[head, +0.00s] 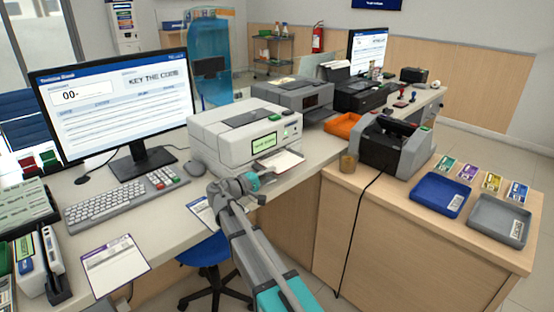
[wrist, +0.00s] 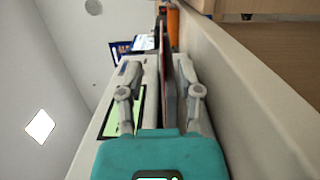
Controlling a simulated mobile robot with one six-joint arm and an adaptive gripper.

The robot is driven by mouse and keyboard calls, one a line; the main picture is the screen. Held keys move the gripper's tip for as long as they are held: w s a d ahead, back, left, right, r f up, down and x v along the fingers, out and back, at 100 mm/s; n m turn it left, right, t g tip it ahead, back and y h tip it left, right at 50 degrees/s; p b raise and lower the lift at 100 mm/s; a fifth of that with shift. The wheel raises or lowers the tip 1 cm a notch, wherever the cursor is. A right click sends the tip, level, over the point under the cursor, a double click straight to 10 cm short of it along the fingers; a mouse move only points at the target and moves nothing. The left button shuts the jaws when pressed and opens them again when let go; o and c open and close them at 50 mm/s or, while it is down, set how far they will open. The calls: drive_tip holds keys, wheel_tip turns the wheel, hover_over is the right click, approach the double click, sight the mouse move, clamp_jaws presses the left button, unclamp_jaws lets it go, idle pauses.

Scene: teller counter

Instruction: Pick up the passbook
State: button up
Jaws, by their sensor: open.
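The passbook (head: 281,162) sticks out flat from the front slot of the white printer (head: 245,138), its pale pages up. In the wrist view the passbook (wrist: 169,82) shows edge-on as a thin dark and red strip. My gripper (wrist: 158,72) is open, with one finger on each side of that strip and a gap visible on the left side. Whether the right finger touches it I cannot tell. In the head view my gripper (head: 257,190) is just in front of and below the printer's slot, its fingers partly hidden.
A counter edge runs close to my gripper.

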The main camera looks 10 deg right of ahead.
sight(280, 170)
drive_tip(key=shift+x, duration=2.15)
drive_tip(key=shift+w+a+f, duration=0.1)
drive_tip(key=shift+w, duration=0.05)
clamp_jaws()
